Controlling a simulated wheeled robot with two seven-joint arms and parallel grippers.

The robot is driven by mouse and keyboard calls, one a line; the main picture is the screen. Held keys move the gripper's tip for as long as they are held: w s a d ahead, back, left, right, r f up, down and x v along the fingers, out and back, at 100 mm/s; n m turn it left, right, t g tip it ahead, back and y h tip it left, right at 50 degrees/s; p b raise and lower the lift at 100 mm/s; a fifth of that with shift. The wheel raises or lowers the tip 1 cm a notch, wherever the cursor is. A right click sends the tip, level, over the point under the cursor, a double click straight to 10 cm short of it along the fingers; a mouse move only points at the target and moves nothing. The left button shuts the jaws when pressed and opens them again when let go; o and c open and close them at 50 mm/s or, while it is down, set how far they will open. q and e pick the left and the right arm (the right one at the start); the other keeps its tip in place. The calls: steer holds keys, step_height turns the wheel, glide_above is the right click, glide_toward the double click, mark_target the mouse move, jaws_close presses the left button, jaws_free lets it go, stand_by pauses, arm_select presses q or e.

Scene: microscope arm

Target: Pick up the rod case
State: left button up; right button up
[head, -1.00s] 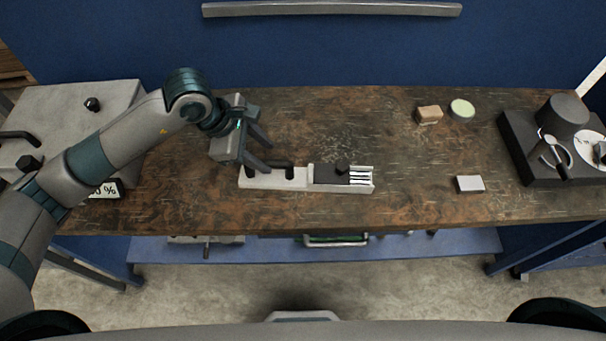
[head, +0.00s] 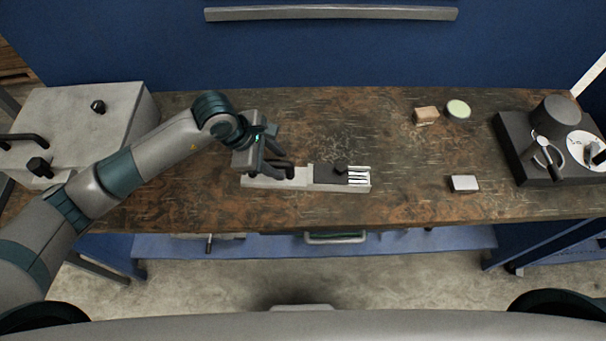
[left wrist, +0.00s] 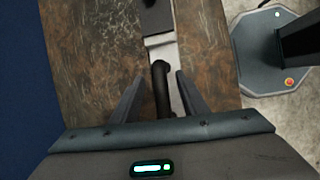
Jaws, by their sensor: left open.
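The rod case (head: 310,187) is a long pale case lying on the wooden bench, with a black arched handle at its left end. A dark sliding cover (head: 328,174) with a round knob shows on its right part, and several white rods (head: 358,177) lie at its right end. My left gripper (head: 280,172) is open at the handle end. In the left wrist view the black handle (left wrist: 161,90) stands between the two open fingers (left wrist: 157,92), with a gap on each side. My right gripper is not in view.
A grey box (head: 70,120) with black knobs stands at the bench's left. A cardboard block (head: 426,116), a green-topped round tin (head: 458,109) and a small white-topped box (head: 464,183) lie to the right. A dark device (head: 530,160) stands at the far right.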

arm_select(q)
jaws_close()
steer(key=shift+r, duration=0.1)
stand_by(1.2)
